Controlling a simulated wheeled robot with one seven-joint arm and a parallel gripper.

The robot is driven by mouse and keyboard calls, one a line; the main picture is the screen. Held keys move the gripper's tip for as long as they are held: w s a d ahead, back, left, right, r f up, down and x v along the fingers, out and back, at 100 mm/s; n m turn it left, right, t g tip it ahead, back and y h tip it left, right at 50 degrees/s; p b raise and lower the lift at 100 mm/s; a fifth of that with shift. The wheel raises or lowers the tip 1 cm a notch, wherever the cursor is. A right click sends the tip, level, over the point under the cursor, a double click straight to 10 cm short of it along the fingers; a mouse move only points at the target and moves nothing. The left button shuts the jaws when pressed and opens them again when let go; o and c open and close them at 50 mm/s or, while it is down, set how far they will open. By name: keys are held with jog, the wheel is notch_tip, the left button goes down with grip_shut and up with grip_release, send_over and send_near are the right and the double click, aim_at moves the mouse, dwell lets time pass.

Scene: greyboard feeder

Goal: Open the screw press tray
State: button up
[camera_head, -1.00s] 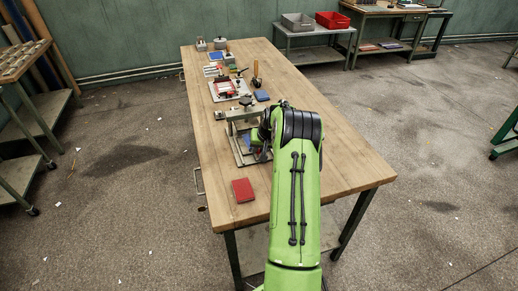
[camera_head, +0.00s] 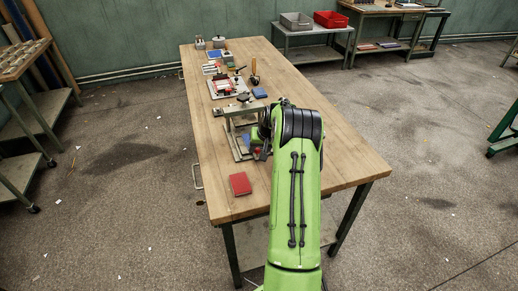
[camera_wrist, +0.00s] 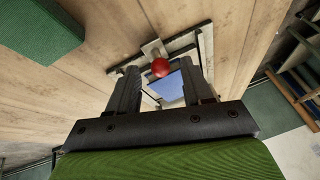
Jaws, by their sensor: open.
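The screw press (camera_head: 223,112) stands on the wooden table, with a grey top beam and a dark round screw handle (camera_head: 243,97). My arm hides part of its right side. In the wrist view a red ball knob (camera_wrist: 160,67) on a light metal tab shows at the edge of the press's tray frame (camera_wrist: 205,45). A blue patch (camera_wrist: 170,88) lies inside the frame. My gripper (camera_wrist: 159,74) is open. The knob appears between its two dark fingertips, with a gap on each side; I cannot tell its depth relative to them.
A red book (camera_head: 240,184) lies on the table (camera_head: 300,160) in front of the press. The table's right part is clear. A teal block (camera_wrist: 38,28) shows at upper left in the wrist view.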

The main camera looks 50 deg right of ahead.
jog(key=p+v, duration=0.1)
jog(key=v, duration=1.3)
jog(key=shift+s+r+p, duration=0.15)
jog(key=shift+r+p, duration=0.2)
jog(key=shift+a, duration=0.1)
jog(key=s+a+r+n, duration=0.15)
jog(key=a+r, duration=0.35)
jog(key=a, duration=0.6)
jog(key=s+a+r+n, duration=0.1)
jog(key=a+r+n, duration=0.35)
jog(key=a, duration=0.75)
jog(key=s+a+n, duration=0.1)
jog(key=s+a, duration=0.5)
jog(key=s, duration=0.3)
jog(key=s+a+n+y, duration=0.1)
jog(key=s+a, duration=0.6)
jog(key=s, duration=0.2)
jog(key=shift+a+t, duration=0.35)
jog(key=shift+t, duration=0.05)
